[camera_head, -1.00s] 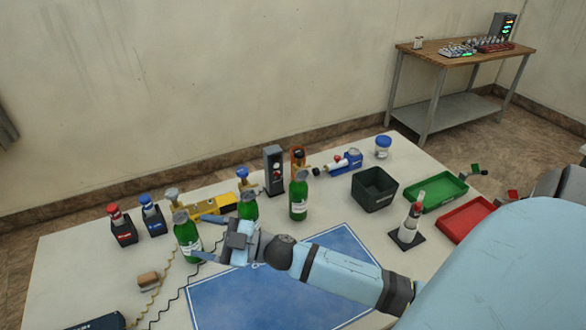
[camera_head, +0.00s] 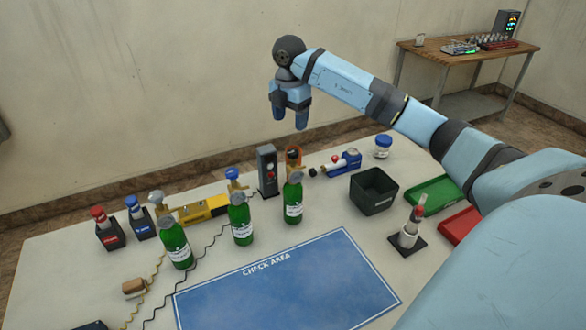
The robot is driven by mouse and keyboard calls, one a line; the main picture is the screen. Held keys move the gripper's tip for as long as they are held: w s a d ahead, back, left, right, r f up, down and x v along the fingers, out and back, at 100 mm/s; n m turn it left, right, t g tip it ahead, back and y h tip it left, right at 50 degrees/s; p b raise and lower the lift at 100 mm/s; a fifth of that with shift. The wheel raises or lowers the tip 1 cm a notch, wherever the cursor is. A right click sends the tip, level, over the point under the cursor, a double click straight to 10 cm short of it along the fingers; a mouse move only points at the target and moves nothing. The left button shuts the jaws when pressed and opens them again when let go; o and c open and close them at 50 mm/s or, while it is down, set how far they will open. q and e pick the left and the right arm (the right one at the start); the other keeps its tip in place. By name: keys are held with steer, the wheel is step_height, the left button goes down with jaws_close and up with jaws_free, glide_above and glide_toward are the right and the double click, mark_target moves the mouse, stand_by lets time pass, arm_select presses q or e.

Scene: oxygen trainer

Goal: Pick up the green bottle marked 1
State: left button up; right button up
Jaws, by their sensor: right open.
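Three green bottles stand upright on the white table (camera_head: 60,265): a left one (camera_head: 177,244), a middle one (camera_head: 241,220) and a right one (camera_head: 292,200). Each has a grey top and a white label. The label marks are too small to read, so I cannot tell which is bottle 1. My right gripper (camera_head: 290,117) is open and empty, with its fingers pointing down. It is raised high and appears above the right bottle in the picture, well clear of it. My left gripper is out of view.
The blue check area mat (camera_head: 290,285) lies clear in front of the bottles. A black device (camera_head: 267,170) and a yellow block (camera_head: 203,209) stand behind them. A dark bin (camera_head: 374,191) and green tray (camera_head: 432,194) are at right. Cords run at left.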

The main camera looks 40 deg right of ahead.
mark_target(293, 151)
step_height(293, 151, down, 7)
steer(key=shift+r+p, duration=0.1)
steer(key=shift+p, duration=0.35)
steer(key=f, duration=0.1)
steer(key=f+p, duration=0.1)
steer(key=f, duration=0.3)
steer(key=shift+s+d+p, duration=0.2)
steer(key=shift+s+p, duration=0.1)
steer(key=shift+f, duration=0.35)
steer(key=shift+c, duration=0.5)
steer(key=c, duration=1.1)
jaws_close()
steer(key=shift+r, duration=0.1)
